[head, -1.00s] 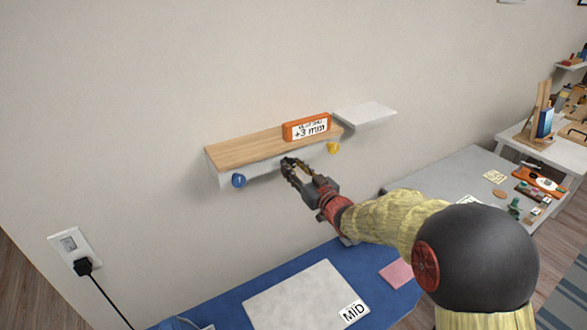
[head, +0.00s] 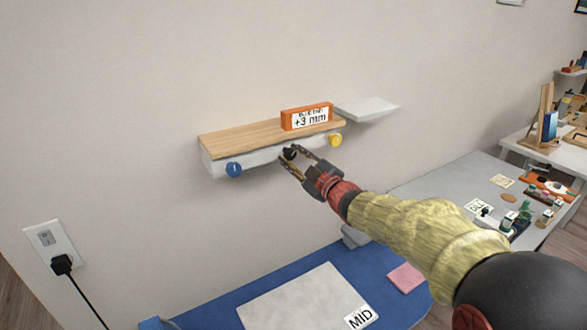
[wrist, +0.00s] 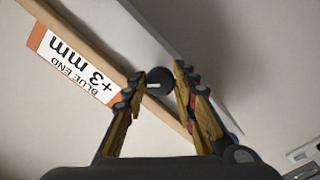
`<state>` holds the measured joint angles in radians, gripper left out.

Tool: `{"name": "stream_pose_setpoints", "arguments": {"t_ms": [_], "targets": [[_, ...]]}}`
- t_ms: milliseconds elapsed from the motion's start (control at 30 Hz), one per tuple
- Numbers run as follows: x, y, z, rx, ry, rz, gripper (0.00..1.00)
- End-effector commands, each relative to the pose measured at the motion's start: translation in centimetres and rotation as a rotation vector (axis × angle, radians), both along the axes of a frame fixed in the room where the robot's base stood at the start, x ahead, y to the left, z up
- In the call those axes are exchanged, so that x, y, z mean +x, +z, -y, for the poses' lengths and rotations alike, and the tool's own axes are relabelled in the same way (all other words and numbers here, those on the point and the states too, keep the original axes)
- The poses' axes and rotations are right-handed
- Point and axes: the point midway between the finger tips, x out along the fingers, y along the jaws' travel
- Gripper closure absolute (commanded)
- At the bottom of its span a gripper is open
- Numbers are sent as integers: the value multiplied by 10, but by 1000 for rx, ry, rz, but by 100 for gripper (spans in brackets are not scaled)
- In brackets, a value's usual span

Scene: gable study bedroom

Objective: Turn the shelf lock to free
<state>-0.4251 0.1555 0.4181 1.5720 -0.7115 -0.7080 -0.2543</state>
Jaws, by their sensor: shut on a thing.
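A wooden-topped wall shelf (head: 240,141) with a pale front face hangs on the wall. A round black knob (wrist: 157,84) with a short white mark sits at the middle of its front; I take it to be the shelf lock. In the head view the black knob (head: 290,154) is partly covered by my fingers. My gripper (head: 292,156) is shut on it, one finger on each side; in the wrist view my fingertips (wrist: 160,82) flank it. The white mark lies roughly crosswise between the fingers in the wrist view. I cannot read any lock lettering.
A blue knob (head: 234,170) is at the shelf's left end, a yellow knob (head: 335,140) at its right. An orange block (head: 306,117) reading "BLUE END +3 mm" stands on top. A small white ledge (head: 368,108) is to the right. A blue-topped desk (head: 215,311) lies below.

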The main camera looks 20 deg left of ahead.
Motion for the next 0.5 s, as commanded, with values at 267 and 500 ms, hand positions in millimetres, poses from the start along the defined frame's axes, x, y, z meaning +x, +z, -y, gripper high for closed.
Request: {"name": "stream_pose_setpoints", "arguments": {"t_ms": [267,500], "targets": [[0,-4,0,-170,0,202,98],[0,-4,0,-309,1,360,98]]}}
